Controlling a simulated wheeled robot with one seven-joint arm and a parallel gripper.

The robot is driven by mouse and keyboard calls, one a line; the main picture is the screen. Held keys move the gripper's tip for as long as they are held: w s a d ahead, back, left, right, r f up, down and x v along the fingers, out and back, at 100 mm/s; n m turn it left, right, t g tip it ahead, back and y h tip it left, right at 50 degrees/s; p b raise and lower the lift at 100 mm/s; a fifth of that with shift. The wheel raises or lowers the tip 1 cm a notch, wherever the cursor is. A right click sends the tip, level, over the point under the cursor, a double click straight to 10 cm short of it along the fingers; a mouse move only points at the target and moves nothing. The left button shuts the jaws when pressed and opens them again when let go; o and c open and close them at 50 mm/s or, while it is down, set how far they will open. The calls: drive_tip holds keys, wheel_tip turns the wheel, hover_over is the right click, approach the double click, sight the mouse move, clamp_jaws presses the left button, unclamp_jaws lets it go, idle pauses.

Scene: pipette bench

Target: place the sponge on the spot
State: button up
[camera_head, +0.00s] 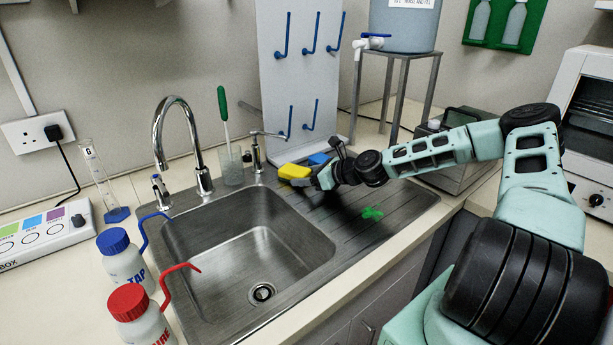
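A yellow sponge (294,171) is at the back of the drainer, just right of the sink basin. My gripper (309,181) reaches in from the right, with its dark fingers close up against the sponge. The fingertips are small and partly hidden, so I cannot tell whether they grip the sponge or only sit beside it. A bright green spot (371,213) lies on the ridged drainer, nearer the front and to the right of the sponge. Nothing covers it.
A blue block (319,159) lies just behind my gripper. The sink basin (245,245) opens on the left. A tall tap (200,170), a pegboard (292,75) and a tank on a stand (400,35) stand behind. Two wash bottles (125,265) stand left. The drainer's front is clear.

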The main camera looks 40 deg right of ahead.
drive_tip(key=b+v, duration=0.1)
drive_tip(key=v, duration=1.1)
drive_tip(key=shift+b, duration=0.35)
drive_tip(key=shift+d, duration=0.1)
